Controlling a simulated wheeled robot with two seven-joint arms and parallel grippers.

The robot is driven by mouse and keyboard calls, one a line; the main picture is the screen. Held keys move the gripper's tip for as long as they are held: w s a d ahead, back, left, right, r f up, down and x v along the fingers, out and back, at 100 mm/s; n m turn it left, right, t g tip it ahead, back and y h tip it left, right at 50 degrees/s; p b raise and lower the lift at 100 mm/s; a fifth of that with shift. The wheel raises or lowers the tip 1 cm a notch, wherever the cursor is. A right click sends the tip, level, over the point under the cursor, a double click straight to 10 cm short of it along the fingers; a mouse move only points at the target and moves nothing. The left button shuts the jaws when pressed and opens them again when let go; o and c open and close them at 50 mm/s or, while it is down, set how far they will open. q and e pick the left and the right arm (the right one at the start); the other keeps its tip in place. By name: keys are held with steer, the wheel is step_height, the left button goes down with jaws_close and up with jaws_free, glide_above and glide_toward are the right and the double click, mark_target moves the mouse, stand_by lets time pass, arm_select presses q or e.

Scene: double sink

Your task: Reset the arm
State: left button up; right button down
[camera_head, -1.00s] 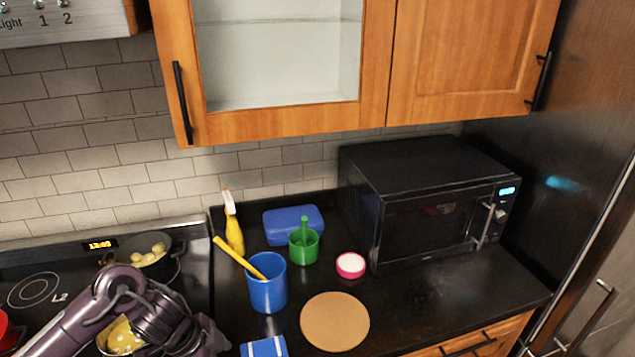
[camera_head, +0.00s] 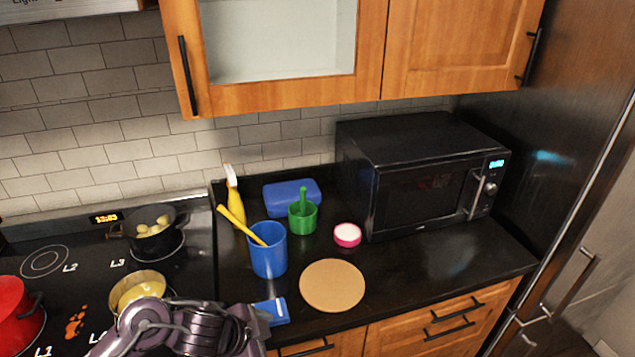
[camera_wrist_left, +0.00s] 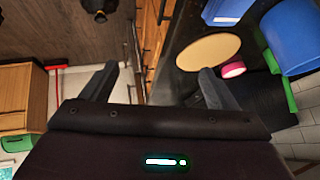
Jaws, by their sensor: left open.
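My left arm comes in at the lower left of the head view, low in front of the stove and counter edge. Its gripper end (camera_head: 258,325) is partly cut off by the bottom of that view. In the left wrist view my left gripper (camera_wrist_left: 160,88) has its two fingers wide apart, with nothing between them. Past the fingers are the cabinet fronts and the counter edge. A blue and white item (camera_head: 272,311) lies on the counter close beside the gripper in the head view. My right gripper is not in view.
On the counter stand a blue cup (camera_head: 268,258), a green mortar (camera_head: 302,218), a pink bowl (camera_head: 347,235), a round board (camera_head: 332,286) and a microwave (camera_head: 425,180). The stove holds a black pot (camera_head: 152,240), a yellowish pot (camera_head: 140,292) and a red pot (camera_head: 18,312).

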arm_select(q)
steer(key=s+a+r+n+g+y, duration=0.1)
steer(key=s+a+n+y, duration=0.2)
steer(key=s+a+n, duration=0.3)
steer(key=s+a+n+y, duration=0.2)
steer(key=s+a+n, duration=0.2)
steer(key=s+n, duration=0.4)
step_height(320, 180, down, 33)
steer(key=s+m+g+b, duration=0.1)
steer(key=m+b, duration=0.1)
steer(key=b, duration=0.4)
steer(key=s+a+f+g+b, duration=0.1)
steer(key=s+f+b, duration=0.2)
steer(key=s+f, duration=0.7)
steer(key=s+a+f+b, duration=0.2)
steer(key=s+f, duration=0.9)
steer(key=f, duration=0.6)
steer(key=shift+a+f+g+y+b, duration=0.2)
steer(key=shift+a+g+y+b, duration=0.15)
steer(key=shift+b, duration=0.45)
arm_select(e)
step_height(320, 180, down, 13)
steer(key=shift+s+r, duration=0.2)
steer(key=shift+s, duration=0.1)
